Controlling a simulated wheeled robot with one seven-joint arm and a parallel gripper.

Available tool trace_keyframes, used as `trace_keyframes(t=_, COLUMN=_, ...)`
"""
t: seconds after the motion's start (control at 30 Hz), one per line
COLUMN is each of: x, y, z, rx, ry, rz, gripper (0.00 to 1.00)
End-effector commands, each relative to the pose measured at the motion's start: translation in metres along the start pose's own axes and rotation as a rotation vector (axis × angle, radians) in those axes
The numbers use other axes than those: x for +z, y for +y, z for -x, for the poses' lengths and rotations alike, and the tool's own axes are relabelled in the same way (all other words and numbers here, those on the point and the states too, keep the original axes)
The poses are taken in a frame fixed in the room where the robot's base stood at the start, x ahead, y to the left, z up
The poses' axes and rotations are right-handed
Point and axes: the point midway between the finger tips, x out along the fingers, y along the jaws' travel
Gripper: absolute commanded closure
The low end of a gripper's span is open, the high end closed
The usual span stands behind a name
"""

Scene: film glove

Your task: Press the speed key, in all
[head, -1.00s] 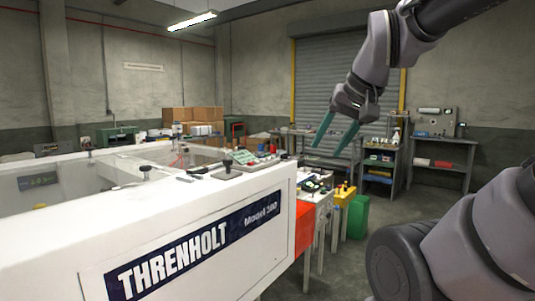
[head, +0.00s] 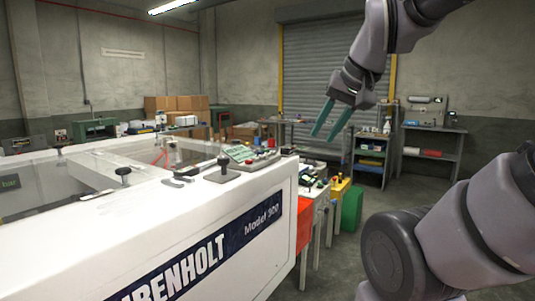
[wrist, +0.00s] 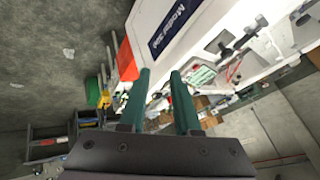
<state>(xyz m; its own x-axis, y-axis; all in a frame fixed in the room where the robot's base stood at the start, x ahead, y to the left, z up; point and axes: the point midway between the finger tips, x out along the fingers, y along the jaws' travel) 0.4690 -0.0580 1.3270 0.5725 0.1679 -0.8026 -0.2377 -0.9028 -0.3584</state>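A green control panel with small keys (head: 240,153) sits on the far right end of the white machine's top. It also shows in the wrist view (wrist: 203,76), just right of the fingertips. The panel is too small here to tell which key is the speed key. My gripper (head: 333,133) hangs in the air to the right of the panel, apart from it and from the machine. Its two green fingers are spread, with nothing between them, as the wrist view (wrist: 160,72) shows.
The white machine (head: 110,230) fills the left and front. A black lever knob (head: 224,162) and another black knob (head: 123,172) stand up from its top near the panel. A yellow unit (head: 339,188) and a green bin (head: 352,208) stand beyond its right end.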

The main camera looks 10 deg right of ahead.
Motion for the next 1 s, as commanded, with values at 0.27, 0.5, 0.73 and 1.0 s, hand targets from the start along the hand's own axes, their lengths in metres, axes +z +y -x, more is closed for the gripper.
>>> trace_keyframes(t=0.27, x=0.0000, y=0.0000, z=-0.0001, rx=0.000, ry=0.000, rz=0.000, gripper=1.00)
trace_keyframes(t=0.5, x=0.0000, y=0.0000, z=-0.0001, rx=0.000, ry=0.000, rz=0.000, gripper=1.00)
trace_keyframes(t=0.73, x=0.0000, y=0.0000, z=-0.0001, rx=0.000, ry=0.000, rz=0.000, gripper=1.00)
trace_keyframes(t=1.0, x=0.0000, y=0.0000, z=-0.0001, rx=0.000, ry=0.000, rz=0.000, gripper=1.00)
